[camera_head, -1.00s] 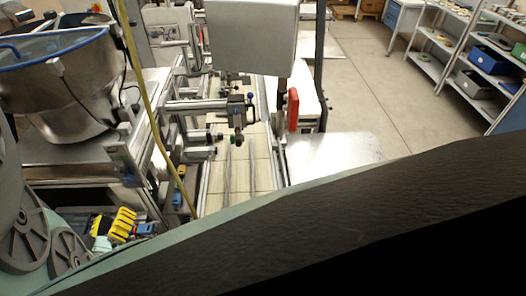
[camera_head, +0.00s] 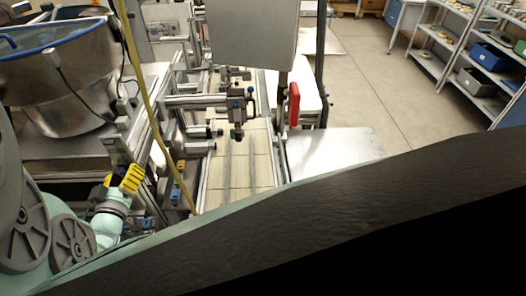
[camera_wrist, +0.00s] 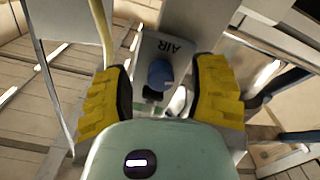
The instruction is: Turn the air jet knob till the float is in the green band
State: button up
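A blue knob (camera_wrist: 160,73) stands on a grey plate (camera_wrist: 176,48) marked AIR, in the upper middle of the wrist view. My gripper (camera_wrist: 162,88) is open, with one yellow ridged finger to the left of the knob and one to the right. A gap shows between the knob and each finger, and I see no contact. In the head view my gripper (camera_head: 130,180) is at the lower left, beside the machine frame. I cannot make out the float or the green band in either view.
A steel bowl (camera_head: 75,85) with a blue rim stands at the left. A yellow hose (camera_head: 150,105) runs down past my gripper. Machine rails and a red handle (camera_head: 294,104) are in the middle. Shelves (camera_head: 470,60) stand at the far right, with clear floor before them.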

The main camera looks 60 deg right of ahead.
grip_shut()
jog(key=shift+f+b, duration=0.1)
jog(key=shift+b, duration=0.2)
dwell(0.3)
jog(key=m+b, duration=1.2)
jog(key=b, duration=0.1)
jog(key=shift+b, duration=0.3)
dwell(0.3)
